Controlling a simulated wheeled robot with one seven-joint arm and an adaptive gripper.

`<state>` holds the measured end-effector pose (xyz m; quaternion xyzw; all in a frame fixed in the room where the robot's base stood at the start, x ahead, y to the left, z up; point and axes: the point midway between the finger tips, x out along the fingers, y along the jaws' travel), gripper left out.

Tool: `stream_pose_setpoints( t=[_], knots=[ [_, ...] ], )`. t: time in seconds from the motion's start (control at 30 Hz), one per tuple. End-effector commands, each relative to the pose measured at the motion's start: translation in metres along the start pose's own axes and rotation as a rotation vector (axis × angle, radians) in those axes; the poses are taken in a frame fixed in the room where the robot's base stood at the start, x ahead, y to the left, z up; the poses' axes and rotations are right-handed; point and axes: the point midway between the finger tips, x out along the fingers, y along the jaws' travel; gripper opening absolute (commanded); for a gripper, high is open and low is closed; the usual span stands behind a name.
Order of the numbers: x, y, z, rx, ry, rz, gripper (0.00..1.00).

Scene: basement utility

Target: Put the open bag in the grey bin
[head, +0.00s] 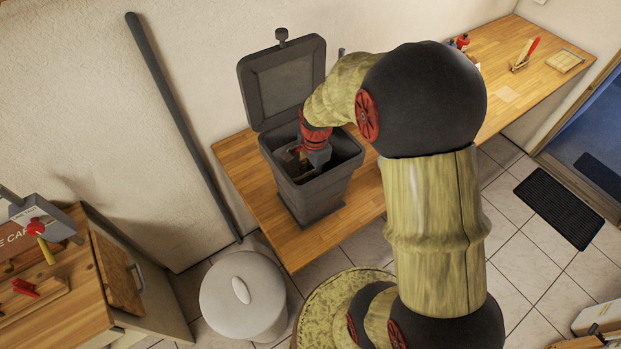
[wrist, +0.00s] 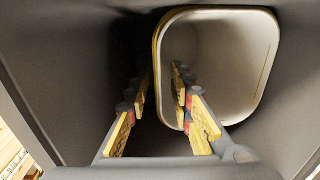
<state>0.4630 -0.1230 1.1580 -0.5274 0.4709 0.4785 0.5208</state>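The grey bin (head: 318,196) stands on the wooden bench with its lid (head: 283,83) raised. Its grey inner wall (wrist: 60,70) fills much of the wrist view. My gripper (head: 300,160) reaches down inside the bin. In the wrist view my gripper (wrist: 160,85) has its fingers apart. A pale, rounded-square open thing with a yellowish rim, seemingly the open bag (wrist: 225,60), lies inside the bin beyond the fingers. The left finger is outside its rim and the right finger overlaps its opening; neither clearly presses on it. I cannot make out the bag in the head view.
The wooden bench (head: 235,165) runs along the wall, with small tools (head: 525,54) at its far right. A round light-grey lidded container (head: 242,297) stands on the floor. A cabinet (head: 110,262) is at the left. A dark mat (head: 558,207) lies on the tiles.

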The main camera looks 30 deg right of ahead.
Motion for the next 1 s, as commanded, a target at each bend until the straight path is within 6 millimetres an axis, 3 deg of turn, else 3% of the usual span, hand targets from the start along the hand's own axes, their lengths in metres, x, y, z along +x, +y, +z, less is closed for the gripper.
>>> stream_pose_setpoints(
  t=[0.2, 0.6, 0.67, 0.77, 0.9, 1.0],
  knots=[
    [-0.047, -0.001, -0.001, 0.000, 0.002, -0.005, 0.23],
    [-0.099, 0.001, 0.006, -0.061, 0.007, -0.019, 0.23],
    [-0.118, 0.004, 0.016, -0.151, 0.016, -0.042, 0.23],
    [-0.162, 0.018, 0.041, -0.395, 0.046, -0.100, 0.23],
    [-0.222, 0.056, 0.080, -0.818, 0.119, -0.191, 0.23],
    [-0.249, 0.087, 0.101, -1.094, 0.182, -0.242, 0.23]
  ],
)
